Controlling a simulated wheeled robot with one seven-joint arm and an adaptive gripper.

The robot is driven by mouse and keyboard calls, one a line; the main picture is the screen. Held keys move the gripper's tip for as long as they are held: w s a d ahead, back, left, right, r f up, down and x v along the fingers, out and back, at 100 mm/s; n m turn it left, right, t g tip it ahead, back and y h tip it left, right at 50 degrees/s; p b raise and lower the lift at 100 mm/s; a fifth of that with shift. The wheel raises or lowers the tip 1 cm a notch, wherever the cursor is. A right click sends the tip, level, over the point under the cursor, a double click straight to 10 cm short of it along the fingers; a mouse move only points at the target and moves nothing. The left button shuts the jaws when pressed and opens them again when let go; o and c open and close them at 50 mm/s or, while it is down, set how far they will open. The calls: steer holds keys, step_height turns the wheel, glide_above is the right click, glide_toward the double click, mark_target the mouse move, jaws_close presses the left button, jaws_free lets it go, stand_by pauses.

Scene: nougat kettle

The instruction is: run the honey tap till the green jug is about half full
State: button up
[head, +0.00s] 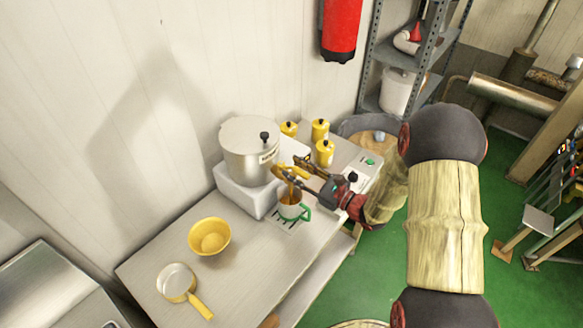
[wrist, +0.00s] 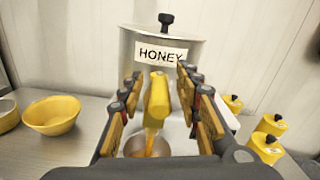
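The honey kettle (head: 243,150) is a steel pot with a lid on a white block. Its label reads HONEY in the wrist view (wrist: 185,42). The yellow tap (wrist: 158,97) sticks out from its front. My gripper (head: 303,170) is at the tap; in the wrist view its fingers (wrist: 160,85) stand on both sides of the yellow tap piece, with gaps showing. The pale jug with green handle (head: 291,211) stands below the tap on a dark-slotted grate. An amber stream (wrist: 151,138) runs down from the tap into the jug's opening (wrist: 134,147). The honey level is unclear.
A yellow bowl (head: 209,237) and a pan with a yellow handle (head: 177,282) stand on the table's left part. Several yellow canisters (head: 320,130) stand behind, right of the kettle. A small panel with a green button (head: 369,161) lies to the right.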

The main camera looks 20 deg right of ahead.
steer(key=shift+x, duration=0.9)
steer(key=c, duration=0.3)
jaws_close()
